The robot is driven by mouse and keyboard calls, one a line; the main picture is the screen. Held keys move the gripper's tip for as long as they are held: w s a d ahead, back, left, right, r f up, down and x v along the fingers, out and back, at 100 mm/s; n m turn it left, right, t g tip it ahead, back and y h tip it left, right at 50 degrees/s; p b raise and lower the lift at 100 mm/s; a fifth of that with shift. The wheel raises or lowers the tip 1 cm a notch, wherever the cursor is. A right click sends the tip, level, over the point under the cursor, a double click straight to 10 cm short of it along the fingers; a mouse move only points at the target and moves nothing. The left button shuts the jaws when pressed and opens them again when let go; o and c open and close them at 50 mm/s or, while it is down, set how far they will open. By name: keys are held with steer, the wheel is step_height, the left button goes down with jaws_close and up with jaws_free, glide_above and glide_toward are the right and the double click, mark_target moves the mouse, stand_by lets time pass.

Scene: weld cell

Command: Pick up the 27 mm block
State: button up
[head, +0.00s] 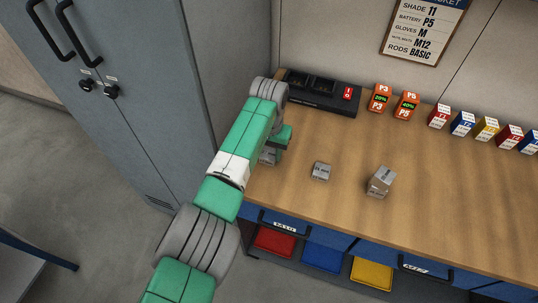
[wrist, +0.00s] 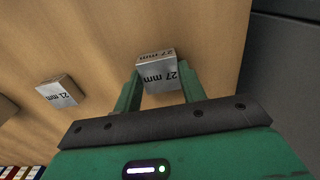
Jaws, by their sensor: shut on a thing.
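The 27 mm block (wrist: 158,69) is a grey metal block with "27 mm" printed on two faces. In the wrist view it sits between the two green fingers of my gripper (wrist: 160,84), which is shut on it. In the head view my gripper (head: 277,146) is over the left end of the workbench, and part of the 27 mm block (head: 267,157) shows below it, mostly hidden by my arm. I cannot tell whether the block touches the bench top.
A smaller 21 mm block (wrist: 60,92) stands apart, also in the head view (head: 320,171). A larger block (head: 381,181) stands right of it on the workbench (head: 450,205). A dark charger (head: 320,93) and orange battery packs (head: 380,98) line the back. A grey cabinet (head: 130,110) is left.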

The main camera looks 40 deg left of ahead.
mark_target(269, 155)
steer(key=r+p, duration=0.1)
steer(key=r, duration=0.1)
steer(key=r+p, duration=0.1)
steer(key=r, duration=0.1)
steer(key=shift+s+d, duration=0.15)
steer(key=shift+d, duration=0.05)
steer(key=s+d+p, duration=0.2)
steer(key=s+d, duration=0.1)
steer(key=s, duration=0.1)
steer(key=s+d+p, duration=0.1)
steer(key=s+d, duration=0.2)
steer(key=s, duration=0.1)
steer(key=s+d+r+p, duration=0.1)
steer(key=s+d+p, duration=0.1)
steer(key=s+d, duration=0.1)
steer(key=shift+s+d+p, duration=0.1)
steer(key=shift+s+p, duration=0.2)
steer(key=shift+s, duration=0.5)
